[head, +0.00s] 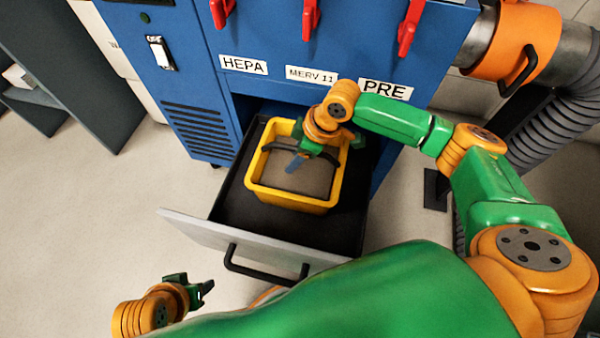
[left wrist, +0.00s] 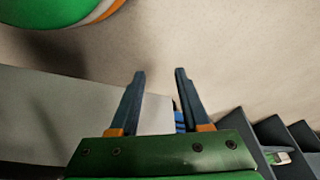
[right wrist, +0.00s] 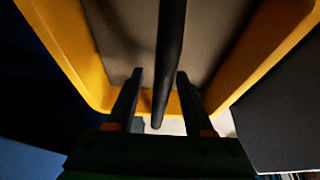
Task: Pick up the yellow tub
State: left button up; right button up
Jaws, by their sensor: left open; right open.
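The yellow tub (head: 292,200) sits in the open black drawer of the blue cabinet, with a grey-brown bed inside it and a dark handle across its top. My right gripper (head: 298,160) is over the tub, near the handle. In the right wrist view the open fingers (right wrist: 155,95) lie on either side of the dark handle bar (right wrist: 170,50), and the yellow wall (right wrist: 75,60) shows beyond. I cannot tell whether the fingers touch the bar. My left gripper (head: 205,288) is open and empty, low in front of the drawer; its fingers also show in the left wrist view (left wrist: 160,95).
The drawer front (head: 195,232) with its black handle (head: 262,268) stands pulled out from the blue cabinet (head: 255,40). Red levers (head: 309,20) hang above labels HEPA, MERV 11 and PRE. A grey duct hose (head: 530,130) is at right. The floor at left (head: 90,200) is clear.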

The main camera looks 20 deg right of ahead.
jog(key=shift+f+p, duration=0.3)
jog(key=shift+p, duration=0.1)
dwell(0.6)
grip_shut()
dwell(1.4)
